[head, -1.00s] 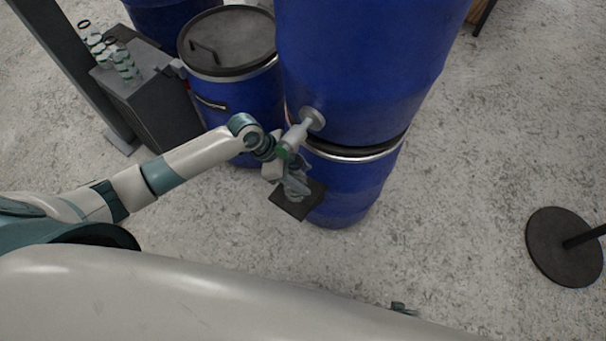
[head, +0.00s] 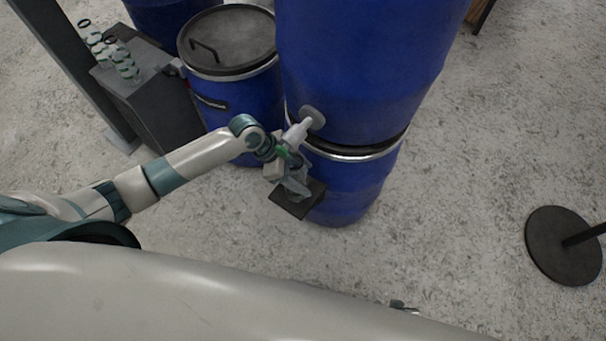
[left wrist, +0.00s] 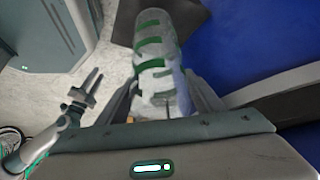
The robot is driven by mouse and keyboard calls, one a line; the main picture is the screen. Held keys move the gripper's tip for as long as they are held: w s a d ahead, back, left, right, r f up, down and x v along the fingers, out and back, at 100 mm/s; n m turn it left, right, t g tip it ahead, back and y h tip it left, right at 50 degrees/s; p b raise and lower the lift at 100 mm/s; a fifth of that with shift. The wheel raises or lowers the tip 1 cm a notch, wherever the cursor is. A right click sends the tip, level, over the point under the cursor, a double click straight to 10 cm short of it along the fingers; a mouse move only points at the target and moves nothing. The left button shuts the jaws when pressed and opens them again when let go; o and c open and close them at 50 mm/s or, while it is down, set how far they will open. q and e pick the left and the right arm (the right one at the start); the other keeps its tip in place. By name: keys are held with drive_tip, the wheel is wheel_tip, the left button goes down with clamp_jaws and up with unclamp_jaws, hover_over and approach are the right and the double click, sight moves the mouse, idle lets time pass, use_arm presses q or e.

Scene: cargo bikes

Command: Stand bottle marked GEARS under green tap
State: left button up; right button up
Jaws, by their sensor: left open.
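A whitish bottle with green markings (left wrist: 155,65) lies between the parted fingers of my left gripper (left wrist: 163,98) in the left wrist view; no word on it is readable. In the head view my left gripper (head: 290,180) is open at the small dark platform (head: 290,206), below the tap. The bottle is mostly hidden there. The tap has a pale pipe (head: 297,133) and a green part (head: 282,152), and comes out of the upper blue drum (head: 365,70). My right gripper (left wrist: 84,92) appears open and empty, away from the bottle; its tip shows in the head view (head: 402,306).
The upper drum stands on a lower blue drum (head: 350,185). A lidded blue drum (head: 235,95) stands to the left. Several green-topped bottles (head: 122,66) stand on a grey cabinet (head: 155,100). A round black base (head: 563,245) is at right. The floor between is clear.

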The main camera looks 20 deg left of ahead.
use_arm(q)
drive_tip(key=v, duration=1.2)
use_arm(e)
drive_tip(key=shift+s+d+f, duration=0.1)
drive_tip(key=shift+s+d, duration=0.05)
drive_tip(key=shift+a, duration=0.55)
drive_tip(key=shift+d, duration=0.4)
idle(0.5)
drive_tip(key=shift+a, duration=0.4)
idle(0.4)
idle(0.3)
